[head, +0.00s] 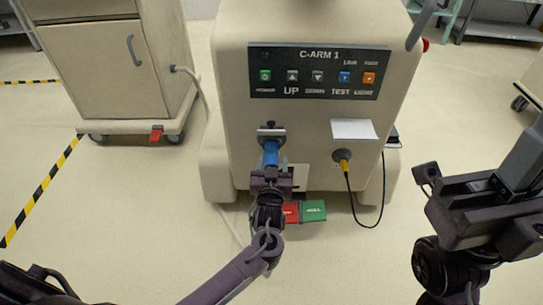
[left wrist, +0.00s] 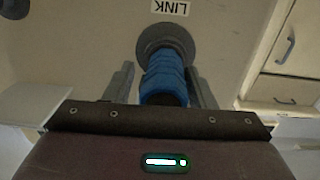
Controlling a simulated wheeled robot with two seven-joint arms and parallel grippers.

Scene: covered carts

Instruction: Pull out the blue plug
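The blue plug (head: 271,153) sits in a round grey socket on the front of the beige C-ARM 1 cart (head: 240,100). In the left wrist view the ribbed blue plug (left wrist: 163,80) is in the socket below an upside-down LINK label. My left gripper (head: 271,170) is at the plug from below. In the left wrist view its two fingers (left wrist: 160,85) stand on either side of the plug, with a narrow gap showing on the left, so they look open around it. My right gripper (head: 485,205) is at the right, away from the cart; its fingers are not clear.
A yellow plug (head: 345,160) with a hanging black cable sits right of the blue one, under a white card (head: 354,129). A button panel (head: 318,71) is above. Red and green blocks (head: 313,210) lie at the cart's foot. Another cart (head: 110,65) stands left; floor between is free.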

